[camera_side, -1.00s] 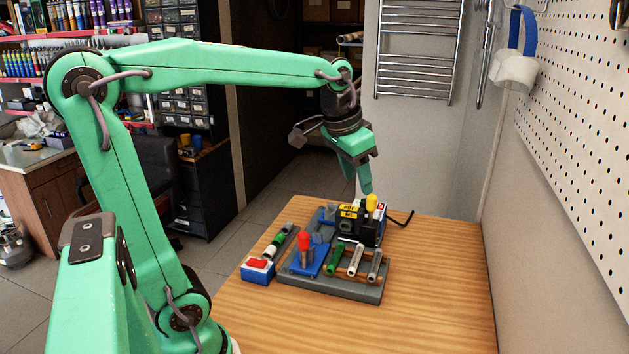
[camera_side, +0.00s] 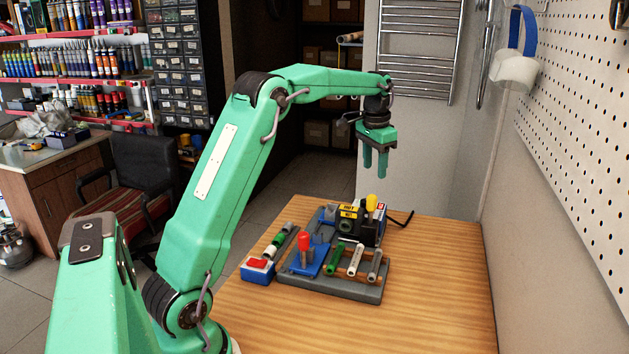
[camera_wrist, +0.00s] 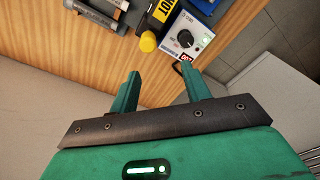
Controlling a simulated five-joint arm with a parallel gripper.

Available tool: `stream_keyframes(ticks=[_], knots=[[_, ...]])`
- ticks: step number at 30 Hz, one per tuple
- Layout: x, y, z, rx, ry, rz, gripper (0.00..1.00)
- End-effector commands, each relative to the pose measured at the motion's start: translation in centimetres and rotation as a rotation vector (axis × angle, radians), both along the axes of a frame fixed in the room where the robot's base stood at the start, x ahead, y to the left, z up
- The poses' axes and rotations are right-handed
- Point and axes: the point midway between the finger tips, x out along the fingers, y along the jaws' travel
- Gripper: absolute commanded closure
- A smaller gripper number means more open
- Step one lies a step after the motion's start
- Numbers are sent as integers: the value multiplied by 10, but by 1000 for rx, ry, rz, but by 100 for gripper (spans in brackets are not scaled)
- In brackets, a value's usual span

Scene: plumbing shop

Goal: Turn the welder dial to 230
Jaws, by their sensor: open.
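The welder box, black and yellow with a white face, stands at the back of the grey work tray in the side view (camera_side: 349,212). In the wrist view the welder's white panel (camera_wrist: 190,36) carries a black dial (camera_wrist: 185,39) and a small green light. The dial's setting is too small to read. My gripper (camera_side: 375,176) is open and empty, its two fingers pointing down, in the air above and behind the welder. In the wrist view my gripper's fingertips (camera_wrist: 160,78) are spread apart below the dial, with nothing between them.
A yellow-capped piece (camera_side: 372,202) sticks up by the welder. A red-topped tool on a blue base (camera_side: 305,245), several pipes and a blue box with a red switch (camera_side: 258,270) stand in front. The wooden bench (camera_side: 440,290) is clear at right.

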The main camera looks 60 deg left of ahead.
Motion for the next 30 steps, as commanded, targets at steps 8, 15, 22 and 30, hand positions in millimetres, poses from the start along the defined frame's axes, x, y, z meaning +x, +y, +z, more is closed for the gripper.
stream_keyframes(ticks=[8, 15, 22, 30], knots=[[19, 46, -44, -22, 57, 2, 53], [23, 61, -60, -31, 75, 0, 53], [23, 61, -61, -32, 76, -1, 53], [23, 61, -78, -33, 78, 0, 53]])
